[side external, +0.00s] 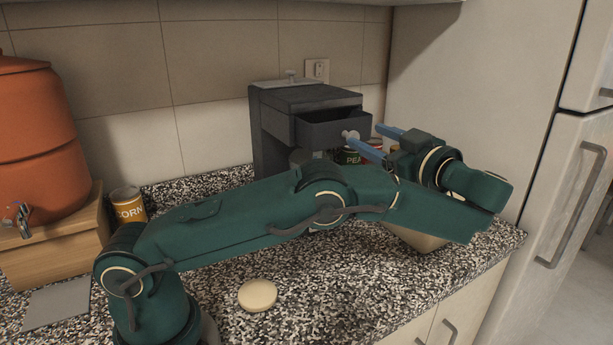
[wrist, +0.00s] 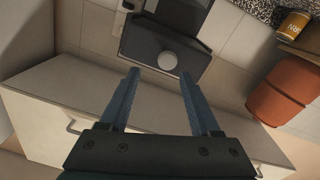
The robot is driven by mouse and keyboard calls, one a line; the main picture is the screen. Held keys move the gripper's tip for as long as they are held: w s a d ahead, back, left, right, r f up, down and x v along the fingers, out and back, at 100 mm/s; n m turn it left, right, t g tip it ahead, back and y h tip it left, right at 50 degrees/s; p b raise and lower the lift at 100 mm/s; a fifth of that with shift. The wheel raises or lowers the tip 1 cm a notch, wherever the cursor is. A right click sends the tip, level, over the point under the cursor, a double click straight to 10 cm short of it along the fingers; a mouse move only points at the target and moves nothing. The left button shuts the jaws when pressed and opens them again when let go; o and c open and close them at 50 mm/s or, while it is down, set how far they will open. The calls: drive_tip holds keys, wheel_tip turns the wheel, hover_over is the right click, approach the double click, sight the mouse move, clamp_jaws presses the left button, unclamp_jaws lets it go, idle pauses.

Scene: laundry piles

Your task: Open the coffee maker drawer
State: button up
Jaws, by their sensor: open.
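The dark grey coffee maker (side external: 272,150) stands on the counter against the tiled wall. Its drawer (side external: 335,131) sticks out from the upper front, with its open top showing. A pale round knob (side external: 350,135) is on the drawer front. My gripper (side external: 363,132) is in front of the drawer, its two blue fingers apart and pointing at it. In the wrist view, the knob (wrist: 168,60) lies just beyond the fingertips (wrist: 160,74), between their lines and nearer the right one. Nothing is held. Whether a finger touches the knob cannot be told.
Cans (side external: 352,157) stand below the drawer, partly hidden by my arm. A corn can (side external: 128,206) and an orange dispenser (side external: 38,145) on a wooden stand (side external: 60,252) are at left. A pale round disc (side external: 257,295) lies on the counter. A fridge (side external: 480,110) stands at right.

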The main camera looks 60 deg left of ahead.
drive_tip(key=w+a+r+t, duration=0.1)
drive_tip(key=a+r+t, duration=0.15)
drive_tip(key=r, duration=0.45)
drive_tip(key=w+a+r+t, duration=0.15)
drive_tip(key=r+t, duration=0.25)
drive_tip(key=r, duration=0.4)
drive_tip(key=s+a+r+m+t+h, duration=0.1)
drive_tip(key=s+r+m+t, duration=0.1)
drive_tip(key=r, duration=0.4)
drive_tip(key=s+r+m+t, duration=0.2)
drive_tip(key=s+r+t, duration=0.2)
drive_tip(key=r+t, duration=0.1)
drive_tip(key=shift+s+a+r+h, duration=0.25)
drive_tip(key=shift+a+r+h, duration=0.15)
drive_tip(key=shift+r, duration=0.25)
drive_tip(key=shift+t, duration=0.25)
